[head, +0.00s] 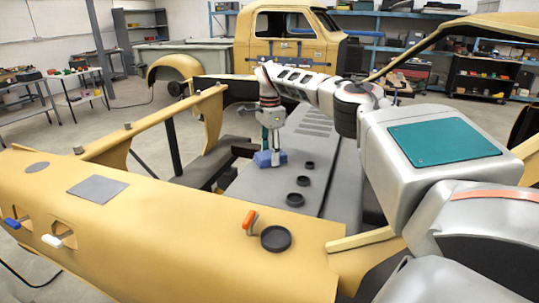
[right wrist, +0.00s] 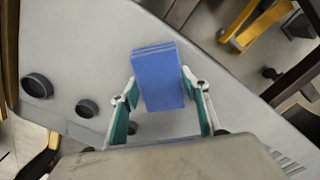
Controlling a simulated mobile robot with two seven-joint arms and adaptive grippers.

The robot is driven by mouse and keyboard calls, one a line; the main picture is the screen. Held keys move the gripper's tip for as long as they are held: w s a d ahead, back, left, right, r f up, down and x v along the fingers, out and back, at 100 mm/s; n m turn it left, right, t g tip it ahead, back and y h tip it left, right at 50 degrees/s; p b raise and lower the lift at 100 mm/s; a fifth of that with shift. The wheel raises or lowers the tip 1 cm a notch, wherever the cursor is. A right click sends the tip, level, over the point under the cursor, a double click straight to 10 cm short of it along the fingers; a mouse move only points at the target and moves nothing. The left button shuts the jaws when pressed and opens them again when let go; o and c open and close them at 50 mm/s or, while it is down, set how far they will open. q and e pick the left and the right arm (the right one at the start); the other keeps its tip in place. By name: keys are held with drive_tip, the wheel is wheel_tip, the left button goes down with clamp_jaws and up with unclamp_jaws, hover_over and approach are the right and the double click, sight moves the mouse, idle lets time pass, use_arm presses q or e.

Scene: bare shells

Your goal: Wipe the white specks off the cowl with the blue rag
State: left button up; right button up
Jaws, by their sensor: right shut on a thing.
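The blue rag (head: 269,159) is a folded block, held at the grey panel with louvre slots (head: 262,187), which appears to be the cowl. My right gripper (head: 271,148) is shut on the rag from above. In the right wrist view the rag (right wrist: 158,78) sits between the two green-padded fingers of the right gripper (right wrist: 158,88). The grey panel (right wrist: 85,50) lies beneath it. Whether the rag touches the panel, I cannot tell. I can make out no white specks in either view. My left gripper is not in view.
Small black round cups (head: 292,200) stand on the grey panel. A black dish (head: 276,239) and an orange-handled tool (head: 250,222) lie on the yellow panel (head: 150,240) in front. A yellow rail (head: 150,130) runs at left. A yellow truck cab (head: 290,45) stands behind.

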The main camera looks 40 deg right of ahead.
drive_tip(key=shift+r, duration=3)
drive_tip(key=shift+r, duration=0.15)
drive_tip(key=shift+r, duration=1.4)
drive_tip(key=shift+f, duration=0.1)
